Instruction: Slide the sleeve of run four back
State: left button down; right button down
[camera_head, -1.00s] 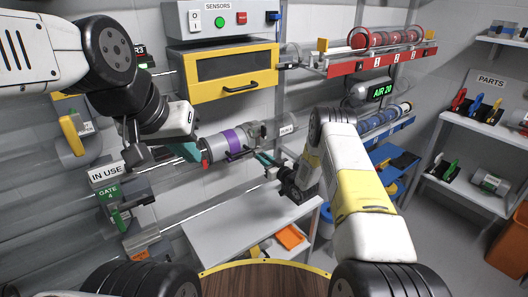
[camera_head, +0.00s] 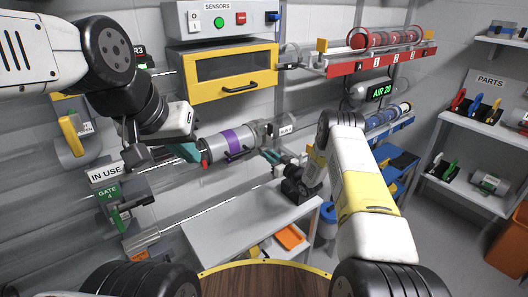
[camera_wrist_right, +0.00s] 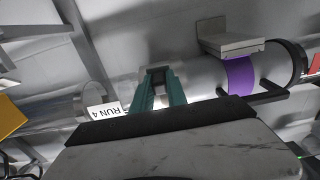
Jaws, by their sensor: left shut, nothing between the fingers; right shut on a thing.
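The run four tube crosses the right wrist view, with its "RUN 4" label (camera_wrist_right: 104,110) at the left. The carrier also shows in the head view (camera_head: 232,139), lying exposed. My right gripper (camera_wrist_right: 158,80) is shut on a small part at the sleeve, mostly hidden by the teal fingers. In the head view it (camera_head: 270,156) is just below the tube's right part. My left gripper (camera_head: 188,152) is shut and empty, left of the carrier's red end.
A yellow-framed cabinet (camera_head: 235,72) and a sensor box (camera_head: 222,18) are above the tube. A pale bench (camera_head: 235,228) lies below, with an orange item (camera_head: 290,237). Red and blue racks are at right.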

jog(key=shift+w+d, duration=0.55)
jog(key=shift+d, duration=0.35)
jog(key=c, duration=1.3)
grip_release()
jog(key=shift+v, duration=3.85)
